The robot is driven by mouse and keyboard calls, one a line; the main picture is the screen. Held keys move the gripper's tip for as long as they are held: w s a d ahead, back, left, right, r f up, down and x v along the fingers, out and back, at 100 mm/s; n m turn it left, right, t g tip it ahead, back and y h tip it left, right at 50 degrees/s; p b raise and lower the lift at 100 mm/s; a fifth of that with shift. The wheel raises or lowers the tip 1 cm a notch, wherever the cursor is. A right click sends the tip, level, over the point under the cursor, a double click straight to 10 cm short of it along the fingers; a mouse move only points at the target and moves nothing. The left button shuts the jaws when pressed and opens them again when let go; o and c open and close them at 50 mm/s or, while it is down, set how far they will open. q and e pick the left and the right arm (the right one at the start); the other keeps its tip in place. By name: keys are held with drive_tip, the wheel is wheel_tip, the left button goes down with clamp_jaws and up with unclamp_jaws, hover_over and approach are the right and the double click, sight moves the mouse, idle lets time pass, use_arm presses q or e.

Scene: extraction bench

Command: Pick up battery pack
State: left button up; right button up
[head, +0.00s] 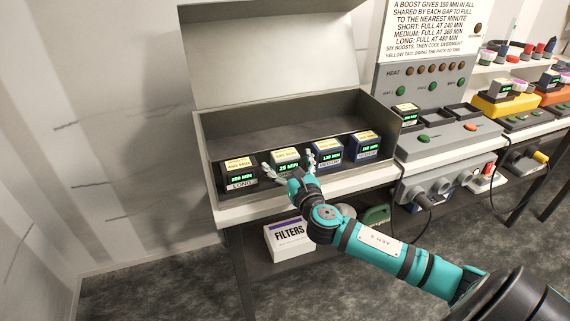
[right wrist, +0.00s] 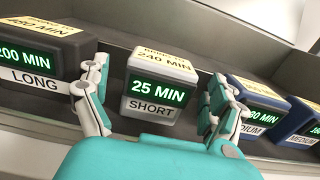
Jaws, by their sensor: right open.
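Several battery packs stand in a row in an open grey box (head: 206,150). A light grey SHORT pack (head: 285,155) reads 25 MIN and also shows in the right wrist view (right wrist: 155,93). A black LONG pack (head: 238,174) is left of it, reading 200 MIN in the right wrist view (right wrist: 32,60). Two blue MEDIUM packs (head: 328,150) (head: 366,142) are on its right. My right gripper (head: 288,166) is open, with its fingers on either side of the SHORT pack. In the right wrist view a gap shows beside each finger (right wrist: 157,82). My left gripper is not in view.
The box's raised lid (head: 268,55) stands behind. To the right is a grey charging station (head: 440,140) with a pack in one slot and empty slots beside it. A FILTERS box (head: 288,240) sits on the lower shelf. Cables hang at the bench front.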

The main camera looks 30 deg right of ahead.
drive_tip(key=shift+x, duration=1.25)
drive_tip(key=shift+s, duration=0.1)
drive_tip(key=c, duration=1.6)
drive_tip(key=shift+c, duration=0.2)
